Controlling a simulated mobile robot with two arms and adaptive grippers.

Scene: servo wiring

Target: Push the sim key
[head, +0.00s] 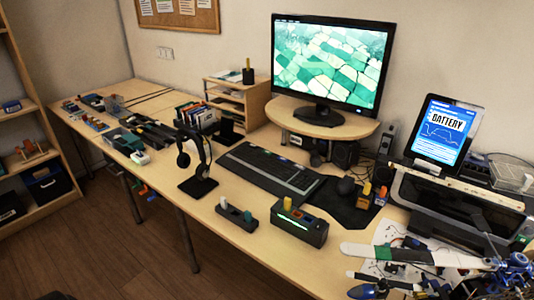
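No key marked as a sim key can be made out at this size. A dark keyboard (270,172) lies on the desk below the monitor (330,62), whose screen shows a green field pattern. Nearer the front edge stands a dark box (299,228) with a lit green strip on its front and a yellow piece on top. Left of it is a low dark holder (236,215) with a white and a green piece standing in it. Neither of my grippers is in view.
A headphone stand (198,183) stands left of the keyboard. A mouse (346,187) lies on a dark mat at its right. A printer (458,203) with a tablet (441,133) and model helicopter parts (400,255) fill the right side. The front desk edge is partly clear.

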